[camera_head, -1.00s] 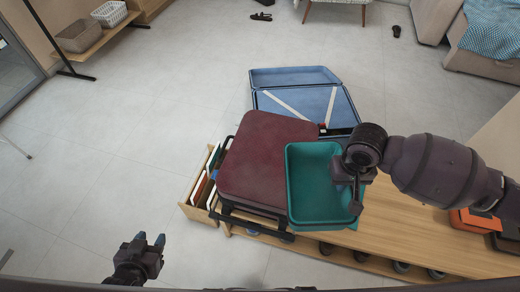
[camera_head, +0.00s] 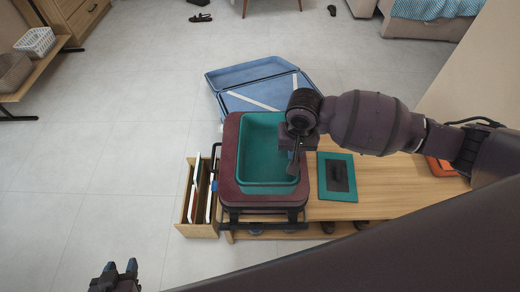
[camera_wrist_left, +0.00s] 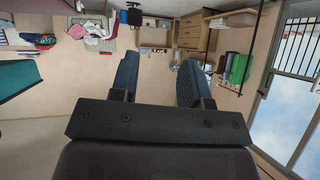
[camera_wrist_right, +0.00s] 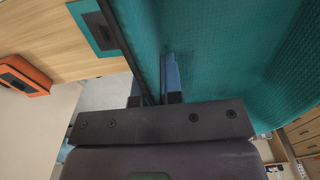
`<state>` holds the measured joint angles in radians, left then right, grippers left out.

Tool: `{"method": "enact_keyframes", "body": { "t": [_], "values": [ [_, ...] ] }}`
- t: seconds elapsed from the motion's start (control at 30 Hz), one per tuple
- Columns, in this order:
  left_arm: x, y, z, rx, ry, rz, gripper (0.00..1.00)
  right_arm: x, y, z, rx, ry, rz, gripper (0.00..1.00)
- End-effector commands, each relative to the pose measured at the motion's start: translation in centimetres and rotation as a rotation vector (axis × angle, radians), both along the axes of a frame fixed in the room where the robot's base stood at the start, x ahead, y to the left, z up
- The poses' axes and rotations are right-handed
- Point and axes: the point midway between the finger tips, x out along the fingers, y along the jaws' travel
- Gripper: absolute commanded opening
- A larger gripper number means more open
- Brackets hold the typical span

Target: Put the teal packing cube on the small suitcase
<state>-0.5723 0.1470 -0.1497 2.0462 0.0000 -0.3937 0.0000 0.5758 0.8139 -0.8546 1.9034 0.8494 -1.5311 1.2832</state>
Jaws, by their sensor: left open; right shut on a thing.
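The teal packing cube (camera_head: 265,165) is an open-topped, box-like piece in the head view. It lies over the top of the closed maroon small suitcase (camera_head: 230,190); I cannot tell whether they touch. My right gripper (camera_head: 293,170) is shut on the cube's right wall. The right wrist view shows its fingers (camera_wrist_right: 153,80) on either side of that teal wall (camera_wrist_right: 142,40). My left gripper (camera_head: 121,266) is open and empty at the lower left, away from the suitcase. Its spread fingers also show in the left wrist view (camera_wrist_left: 160,80).
A wooden bench (camera_head: 385,180) extends right, with a flat teal piece with a dark rectangle (camera_head: 327,188) and an orange item (camera_head: 440,166). An open blue suitcase (camera_head: 250,73) lies behind. A wooden bin with upright folders (camera_head: 190,226) stands left. The floor farther left is clear.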

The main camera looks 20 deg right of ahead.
Motion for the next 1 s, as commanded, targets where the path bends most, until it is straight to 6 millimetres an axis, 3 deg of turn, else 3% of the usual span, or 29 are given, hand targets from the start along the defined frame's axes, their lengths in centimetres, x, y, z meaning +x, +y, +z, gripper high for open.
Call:
{"method": "enact_keyframes", "body": {
  "t": [0.1,0.3,0.53,0.67,1.0],
  "values": [
    [0.0,0.1,0.7,0.001,-0.007,0.001,0.43,2.6,0.1,1.5,0.013,-0.017,-0.235,0.00],
    [-0.3,0.2,0.8,0.001,0.000,0.004,0.43,5.7,0.1,3.0,0.037,-0.019,-0.577,0.00],
    [-0.8,0.2,0.2,-0.001,0.013,0.008,0.43,7.0,0.0,3.2,0.049,-0.010,-0.754,0.00],
    [-1.0,0.2,-0.5,-0.002,0.020,0.008,0.43,6.9,0.0,1.1,0.047,-0.006,-0.766,0.00],
    [-0.6,-0.2,-1.7,-0.004,0.024,0.002,0.43,6.8,0.0,-6.6,0.045,-0.003,-0.763,0.00]
  ]
}}
